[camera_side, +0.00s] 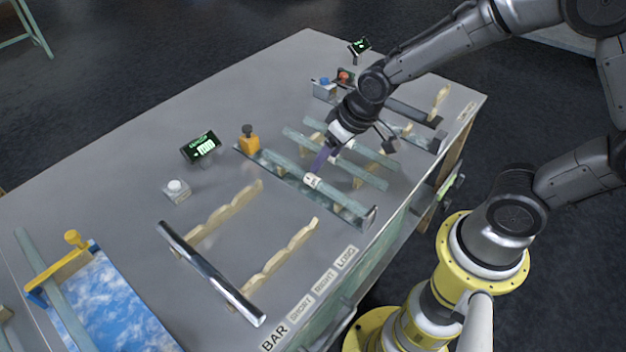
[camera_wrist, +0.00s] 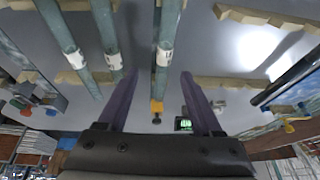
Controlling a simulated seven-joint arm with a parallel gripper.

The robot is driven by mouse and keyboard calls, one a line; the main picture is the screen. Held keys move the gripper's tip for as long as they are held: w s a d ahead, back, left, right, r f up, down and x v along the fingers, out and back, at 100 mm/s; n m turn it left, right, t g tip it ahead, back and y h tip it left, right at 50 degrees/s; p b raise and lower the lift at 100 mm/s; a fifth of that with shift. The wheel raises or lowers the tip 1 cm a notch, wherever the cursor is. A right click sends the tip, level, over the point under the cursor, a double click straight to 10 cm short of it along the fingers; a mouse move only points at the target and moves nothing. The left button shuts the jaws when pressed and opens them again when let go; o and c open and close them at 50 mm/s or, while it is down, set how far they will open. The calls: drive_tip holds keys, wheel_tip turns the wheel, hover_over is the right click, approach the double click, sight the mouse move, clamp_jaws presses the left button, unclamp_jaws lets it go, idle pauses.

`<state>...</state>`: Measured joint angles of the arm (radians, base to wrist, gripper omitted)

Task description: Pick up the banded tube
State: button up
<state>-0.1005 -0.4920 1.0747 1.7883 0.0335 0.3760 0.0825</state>
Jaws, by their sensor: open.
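Several pale teal glass tubes lie side by side, three of them with white bands in the wrist view. The nearest banded tube (camera_side: 345,201) lies along a dark channel, its white band (camera_side: 312,180) near my fingertips; I cannot tell which one the task means. My gripper (camera_side: 320,166) points down at this tube, purple fingers apart. In the wrist view, my gripper (camera_wrist: 158,76) is open and empty, with that banded tube (camera_wrist: 163,70) running between its fingers. Two other banded tubes (camera_wrist: 112,62) (camera_wrist: 76,60) lie to the left, outside the fingers. Contact cannot be seen.
A yellow block (camera_side: 249,143) stands at the channel's far end. A chrome bar (camera_side: 210,273) lies across wooden racks (camera_side: 280,258) at the front. A lit display (camera_side: 201,147) and a white button (camera_side: 176,189) stand to the left. A blue-and-yellow fixture (camera_side: 62,268) holds another tube at lower left.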

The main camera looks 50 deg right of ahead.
sight(313, 177)
drive_tip(key=shift+a+x, duration=0.2)
drive_tip(key=shift+x, duration=1.7)
drive_tip(key=shift+a+x, duration=0.2)
drive_tip(key=shift+x, duration=1.65)
drive_tip(key=shift+s, duration=0.1)
clamp_jaws()
